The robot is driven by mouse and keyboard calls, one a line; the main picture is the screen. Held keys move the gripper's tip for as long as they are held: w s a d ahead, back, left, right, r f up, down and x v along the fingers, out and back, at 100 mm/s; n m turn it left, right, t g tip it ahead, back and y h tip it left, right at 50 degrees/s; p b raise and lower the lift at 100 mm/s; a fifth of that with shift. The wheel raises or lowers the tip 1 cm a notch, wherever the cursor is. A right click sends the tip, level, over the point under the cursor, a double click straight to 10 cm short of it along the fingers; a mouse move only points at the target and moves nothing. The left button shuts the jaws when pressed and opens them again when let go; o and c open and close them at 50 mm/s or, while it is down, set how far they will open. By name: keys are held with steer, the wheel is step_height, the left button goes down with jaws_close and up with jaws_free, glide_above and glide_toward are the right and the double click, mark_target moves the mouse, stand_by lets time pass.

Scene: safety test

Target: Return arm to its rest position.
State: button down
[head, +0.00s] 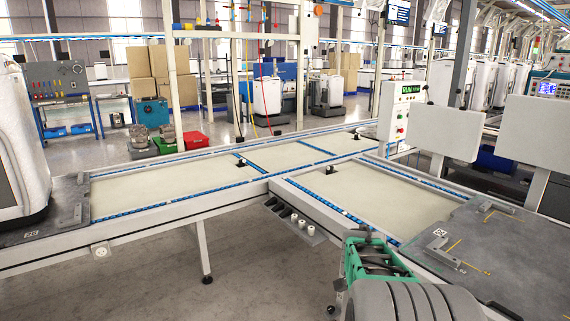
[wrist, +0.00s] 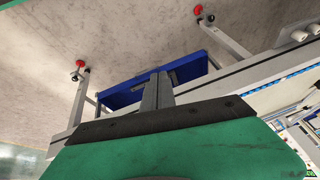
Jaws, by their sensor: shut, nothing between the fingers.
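My arm (head: 375,265) shows at the lower right of the head view, a green part and a thick grey ribbed part beside the conveyor bench. My gripper fingers are not clearly seen there. In the wrist view my gripper (wrist: 156,88) points away from the camera, its two grey fingers together with no gap and nothing held. A dark plate and green body lie behind the fingers. Beyond the fingertips is a blue tray or shelf (wrist: 125,94) under the bench frame; I cannot tell the distance between them.
A conveyor bench (head: 150,187) runs across the head view, with a branch (head: 370,195) toward my arm. Bare floor (head: 150,285) lies lower left.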

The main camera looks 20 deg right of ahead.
steer(key=a+r+n+t+y+p, duration=0.1)
steer(key=a+r+n+p, duration=0.4)
steer(key=a+r, duration=0.4)
steer(key=a+r+n+t+y+p, duration=0.1)
steer(key=a+r+n+p, duration=0.5)
steer(key=a, duration=0.5)
steer(key=s+a+r+n+y+p, duration=0.1)
steer(key=s+a+r+n+p, duration=0.2)
steer(key=a, duration=0.4)
steer(key=s+a+r+n+y+p, duration=0.1)
steer(key=s+a+r+n+p, duration=0.1)
steer(key=a, duration=0.4)
step_height(320, 180, up, 2)
steer(key=shift+s+a+r+n+g+p, duration=0.1)
steer(key=shift+s+a+n+g+p, duration=0.25)
steer(key=shift+s+n, duration=0.55)
steer(key=shift+w, duration=0.1)
